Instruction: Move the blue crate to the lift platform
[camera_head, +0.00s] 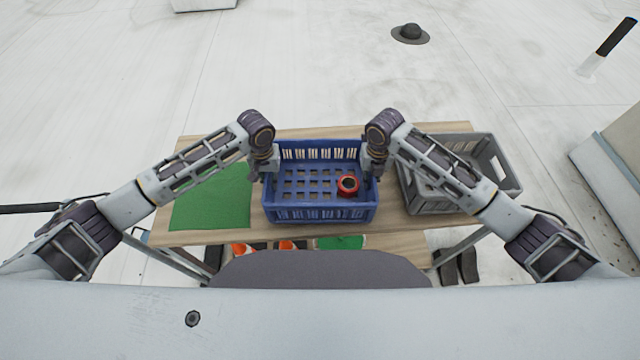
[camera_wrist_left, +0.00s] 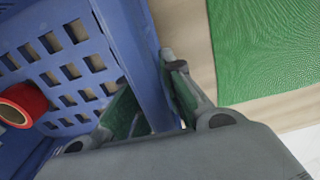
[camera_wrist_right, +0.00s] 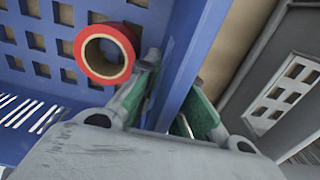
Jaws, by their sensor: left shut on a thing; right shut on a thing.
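The blue crate (camera_head: 318,214) is in the middle of the wooden table in the head view, upright, with a red ring-shaped roll (camera_head: 348,186) inside at its right. My left gripper (camera_head: 262,172) is shut on the crate's left wall; the left wrist view shows its fingers (camera_wrist_left: 150,100) on both sides of that blue wall (camera_wrist_left: 135,50). My right gripper (camera_head: 374,168) is shut on the crate's right wall; the right wrist view shows its fingers (camera_wrist_right: 168,105) astride that wall (camera_wrist_right: 190,60). I cannot tell whether the crate is lifted off the table. I cannot make out a lift platform.
A green mat (camera_head: 210,208) lies on the table left of the crate. A grey crate (camera_head: 430,205) stands to the right, close to the blue one. Orange-and-white items (camera_head: 287,246) and another green surface (camera_head: 340,242) show below the table's near edge (camera_head: 400,240).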

